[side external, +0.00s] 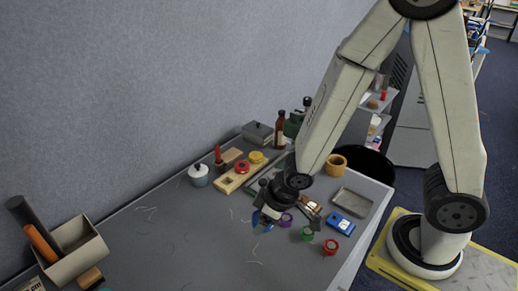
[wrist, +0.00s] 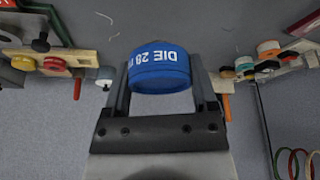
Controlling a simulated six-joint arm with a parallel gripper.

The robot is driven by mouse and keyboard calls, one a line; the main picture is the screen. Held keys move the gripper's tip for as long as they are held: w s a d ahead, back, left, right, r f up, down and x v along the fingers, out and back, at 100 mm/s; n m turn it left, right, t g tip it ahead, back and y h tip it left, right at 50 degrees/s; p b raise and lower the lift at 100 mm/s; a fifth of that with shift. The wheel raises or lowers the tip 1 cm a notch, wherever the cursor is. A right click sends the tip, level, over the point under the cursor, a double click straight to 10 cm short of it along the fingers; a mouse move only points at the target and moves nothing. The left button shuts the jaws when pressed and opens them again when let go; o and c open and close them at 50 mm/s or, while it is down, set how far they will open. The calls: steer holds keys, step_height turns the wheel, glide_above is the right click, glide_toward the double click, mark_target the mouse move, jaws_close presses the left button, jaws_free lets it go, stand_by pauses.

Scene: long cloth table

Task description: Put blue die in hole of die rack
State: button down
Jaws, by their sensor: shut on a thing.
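The blue die (wrist: 160,68) is a round blue piece with white lettering, "DIE 28" being readable in the wrist view. My gripper (wrist: 160,85) is shut on it, with one finger on each side. In the side external view, my gripper (side external: 268,212) holds the blue die (side external: 257,223) over the table's middle; the fingers partly hide it. A pale wooden board (side external: 228,183) with a red and a yellow round piece on it, which looks like the die rack, stands behind and left of my gripper. I cannot clearly make out its empty hole.
A purple ring (side external: 286,220), green ring (side external: 307,233) and red ring (side external: 331,246) lie right of my gripper, near a blue box (side external: 342,226) and a metal tray (side external: 352,202). A white pot (side external: 198,176) stands left of the board. The table's left middle is mostly clear.

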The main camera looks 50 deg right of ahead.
steer(key=shift+s+r, duration=0.15)
steer(key=shift+s, duration=0.15)
stand_by(0.5)
steer(key=shift+w+d, duration=0.25)
steer(key=shift+w, duration=0.2)
steer(key=w+d+r+m+h, duration=0.1)
steer(key=w+d+m+h, duration=0.2)
steer(key=w+d+m, duration=0.6)
steer(key=w+d, duration=0.3)
steer(key=shift+w+r+h, duration=0.15)
steer(key=shift+r+h, duration=0.15)
steer(key=shift+r, duration=0.05)
steer(key=shift+w+d, duration=0.1)
steer(key=shift+w+d+f, duration=0.15)
steer(key=shift+w+f, duration=1.4)
steer(key=shift+w, duration=0.65)
steer(key=shift+w+d+f, duration=0.1)
steer(key=shift+w+f, duration=1.45)
steer(key=shift+w, duration=0.7)
steer(key=shift+w+d+f, duration=0.15)
steer(key=shift+w+f, duration=1.4)
steer(key=shift+w, duration=0.65)
